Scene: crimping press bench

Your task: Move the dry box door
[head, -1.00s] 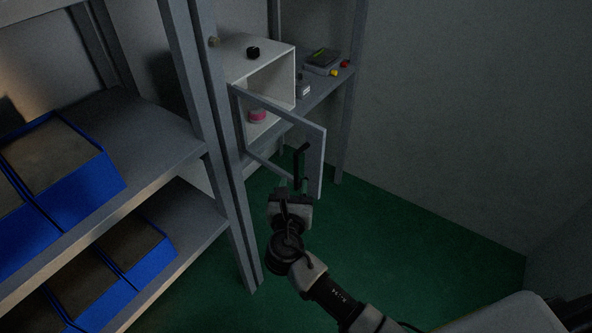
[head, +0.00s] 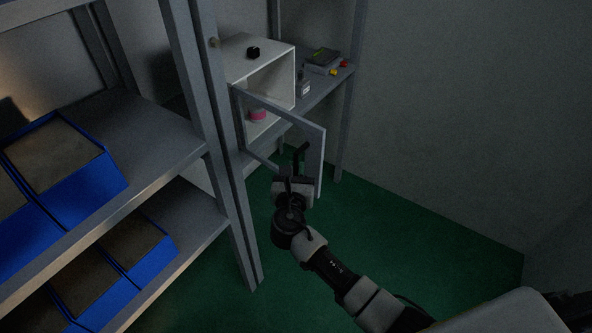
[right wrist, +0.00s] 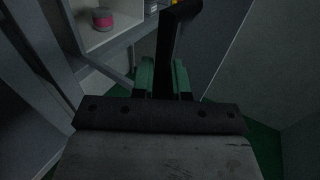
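The dry box (head: 277,52) is a white open-fronted box on the rear shelf. Its framed door (head: 314,160) with a clear pane stands swung open toward me. A black handle (head: 299,158) sticks out from the door and shows large in the right wrist view (right wrist: 173,50). My right gripper (head: 293,178) is at the handle's lower part. In the right wrist view its green fingers (right wrist: 162,80) stand on either side of the handle. Whether they press on it cannot be told. My left gripper is out of view.
A pink-banded spool (head: 257,115) sits inside the box and a black knob (head: 253,52) on top. A grey case (head: 323,60) and small items lie beside it. A shelf post (head: 213,130) and blue bins (head: 85,185) are left. Green floor at right is free.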

